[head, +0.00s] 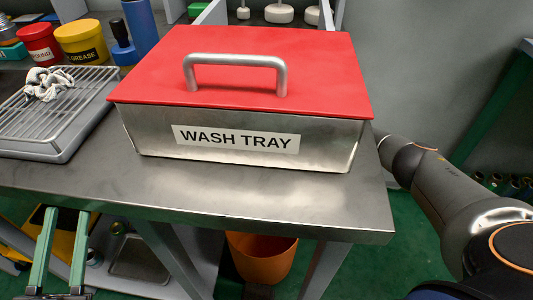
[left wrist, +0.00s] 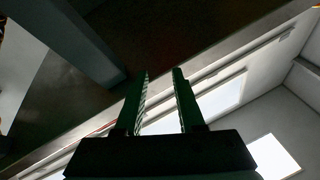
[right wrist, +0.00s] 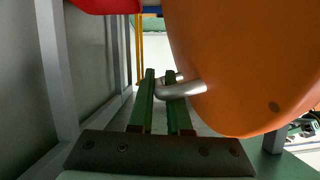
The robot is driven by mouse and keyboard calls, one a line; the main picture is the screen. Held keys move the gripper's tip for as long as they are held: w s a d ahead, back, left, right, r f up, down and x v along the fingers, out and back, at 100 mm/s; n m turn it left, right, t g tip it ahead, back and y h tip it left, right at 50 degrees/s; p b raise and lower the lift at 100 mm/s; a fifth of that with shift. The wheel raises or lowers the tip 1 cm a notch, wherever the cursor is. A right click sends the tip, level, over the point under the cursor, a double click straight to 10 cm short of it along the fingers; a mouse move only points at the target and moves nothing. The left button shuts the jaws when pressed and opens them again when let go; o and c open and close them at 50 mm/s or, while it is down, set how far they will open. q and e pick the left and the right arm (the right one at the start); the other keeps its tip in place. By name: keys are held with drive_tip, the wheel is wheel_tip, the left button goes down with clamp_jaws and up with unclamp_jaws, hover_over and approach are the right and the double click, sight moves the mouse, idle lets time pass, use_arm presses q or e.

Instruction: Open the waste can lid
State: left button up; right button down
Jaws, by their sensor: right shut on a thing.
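An orange can (head: 262,258), which looks like the waste can, stands on the green floor under the bench. The bench hides its top in the head view. In the right wrist view a large orange surface (right wrist: 245,60) fills the right side, with a grey bent handle (right wrist: 188,89) on it. I cannot tell whether that surface is the lid or the can's body. My right gripper (right wrist: 160,76) is shut on this handle; the head view hides it. My left gripper (head: 66,212) is open and empty at the bench's front left, also seen in the left wrist view (left wrist: 162,72).
A steel bench (head: 250,192) carries a wash tray (head: 235,148) with a closed red lid. A wire rack (head: 50,105) with a rope bundle, a red tub (head: 40,45) and a yellow tub (head: 82,42) stand at left. Bench legs (head: 325,268) flank the orange can.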

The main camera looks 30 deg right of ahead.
drive_tip(key=shift+w+a+f, duration=0.1)
drive_tip(key=shift+a+f, duration=0.1)
drive_tip(key=shift+f, duration=0.05)
drive_tip(key=shift+d+r, duration=0.1)
drive_tip(key=shift+r, duration=0.15)
drive_tip(key=c, duration=1.2)
unclamp_jaws()
drive_tip(key=shift+r, duration=0.1)
use_arm(q)
drive_tip(key=s+d+r+m+t+h, duration=0.1)
drive_tip(key=s+r+m+t+h, duration=0.1)
drive_tip(key=s+r+h, duration=0.4)
wheel_tip(320, 180, up, 2)
drive_tip(key=shift+r+m, duration=0.1)
drive_tip(key=shift+m, duration=0.4)
use_arm(e)
drive_tip(key=shift+o, duration=0.2)
use_arm(q)
drive_tip(key=shift+s+d, duration=0.1)
use_arm(e)
drive_tip(key=shift+d, duration=0.15)
